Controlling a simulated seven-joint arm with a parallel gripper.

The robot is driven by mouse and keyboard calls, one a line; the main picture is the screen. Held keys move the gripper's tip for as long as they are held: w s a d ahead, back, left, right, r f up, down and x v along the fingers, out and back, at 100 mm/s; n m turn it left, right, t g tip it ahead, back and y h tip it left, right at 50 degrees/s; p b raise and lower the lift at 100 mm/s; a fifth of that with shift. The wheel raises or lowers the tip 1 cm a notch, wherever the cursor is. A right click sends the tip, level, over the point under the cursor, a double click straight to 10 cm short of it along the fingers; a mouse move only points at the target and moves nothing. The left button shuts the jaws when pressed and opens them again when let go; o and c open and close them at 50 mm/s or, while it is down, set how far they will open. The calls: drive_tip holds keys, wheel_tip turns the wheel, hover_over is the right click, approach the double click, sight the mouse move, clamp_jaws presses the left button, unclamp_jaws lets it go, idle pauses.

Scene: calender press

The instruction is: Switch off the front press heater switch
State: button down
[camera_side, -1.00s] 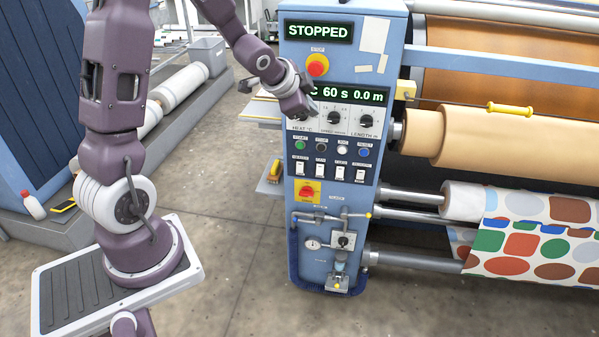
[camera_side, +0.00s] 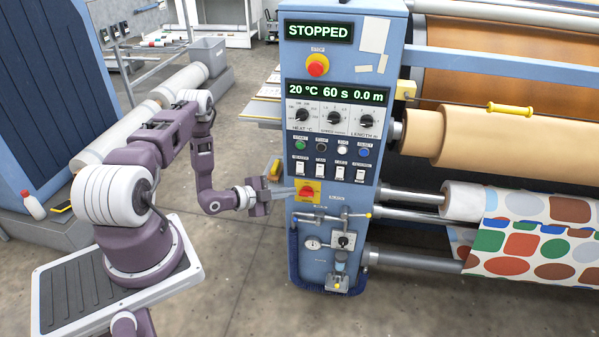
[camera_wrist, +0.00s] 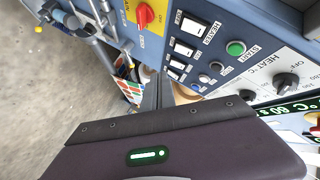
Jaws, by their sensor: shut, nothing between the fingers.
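The heater switch (camera_side: 302,167) is the leftmost white rocker in a row on the blue press panel (camera_side: 300,240). It also shows at the near end of the row in the wrist view (camera_wrist: 190,26), beside its HEATER label. I cannot tell which way it is tipped. My gripper (camera_side: 294,190) is shut and empty, pointing right at the panel's left edge, below and left of the heater switch. In the wrist view its narrow fingertips (camera_wrist: 163,77) show near the far end of the switch row. I cannot tell whether they touch anything.
A red rotary switch on a yellow plate (camera_side: 308,191) is close to my fingertips, below the rocker row. A green START button (camera_side: 300,145) and several others sit above it. The display (camera_side: 333,94) reads 20 °C, 60 s, 0.0 m.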

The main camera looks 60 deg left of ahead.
drive_tip(key=shift+w+a+f, duration=0.2)
drive_tip(key=shift+w+a, duration=0.85)
drive_tip(key=shift+w+a+f, duration=0.25)
drive_tip(key=shift+w+a, duration=0.75)
drive_tip(key=shift+w+a+f, duration=0.2)
drive_tip(key=shift+w+a, duration=0.85)
drive_tip(key=shift+w+a, duration=0.25)
drive_tip(key=shift+w, duration=0.05)
drive_tip(key=shift+w+a+f, duration=0.1)
drive_tip(key=shift+w+a, duration=0.1)
drive_tip(key=shift+w, duration=0.05)
idle(0.4)
idle(0.4)
drive_tip(key=shift+s+d, duration=0.5)
drive_tip(key=shift+s, duration=0.05)
drive_tip(key=shift+s+d+r, duration=0.25)
drive_tip(key=shift+s+d, duration=0.65)
drive_tip(key=shift+s+d+r, duration=0.25)
drive_tip(key=shift+s+d, duration=0.6)
